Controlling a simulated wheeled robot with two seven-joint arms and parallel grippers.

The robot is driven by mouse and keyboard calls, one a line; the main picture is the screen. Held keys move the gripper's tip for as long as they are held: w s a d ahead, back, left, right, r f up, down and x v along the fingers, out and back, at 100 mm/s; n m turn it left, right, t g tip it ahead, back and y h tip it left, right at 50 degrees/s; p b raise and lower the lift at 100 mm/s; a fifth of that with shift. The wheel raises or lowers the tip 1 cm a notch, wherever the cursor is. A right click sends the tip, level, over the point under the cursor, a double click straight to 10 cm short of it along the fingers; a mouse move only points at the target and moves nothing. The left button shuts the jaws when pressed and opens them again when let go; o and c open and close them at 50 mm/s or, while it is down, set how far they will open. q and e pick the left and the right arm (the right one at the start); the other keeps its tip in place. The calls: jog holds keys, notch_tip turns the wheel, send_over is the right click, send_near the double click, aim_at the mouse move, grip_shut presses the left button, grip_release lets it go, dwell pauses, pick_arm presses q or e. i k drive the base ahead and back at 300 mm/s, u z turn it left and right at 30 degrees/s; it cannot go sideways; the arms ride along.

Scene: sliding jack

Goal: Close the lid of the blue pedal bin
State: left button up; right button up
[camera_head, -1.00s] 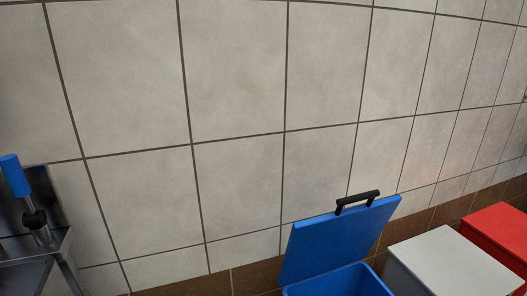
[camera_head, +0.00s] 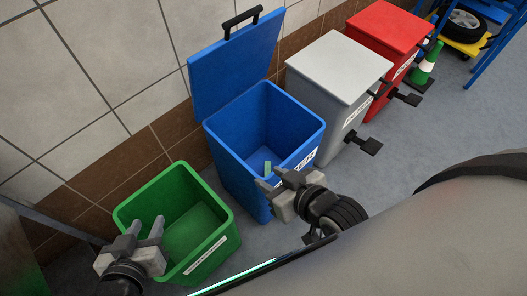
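The blue pedal bin (camera_head: 222,146) stands against the tiled wall in the middle of the view. Its blue lid (camera_head: 236,62) is raised and leans back toward the wall, with a black handle (camera_head: 242,20) on its upper edge. My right gripper (camera_head: 266,176) is in front of the bin, over its front label, well below the lid. Its fingers look apart with nothing clear between them. My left gripper (camera_head: 144,232) is over the green bin, with its two fingers apart and empty. It is away from the blue bin.
An open green bin (camera_head: 213,262) stands to the left of the blue bin. A closed grey bin (camera_head: 340,68) and a closed red bin (camera_head: 388,27) stand to the right, with black pedals. A green-and-white cone (camera_head: 427,65) is at the far right. Grey floor (camera_head: 425,135) is clear in front.

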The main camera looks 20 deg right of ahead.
aim_at(220, 71)
jog(key=z, duration=0.55)
jog(key=k, duration=1.6)
jog(key=u, duration=0.6)
jog(key=i, duration=0.45)
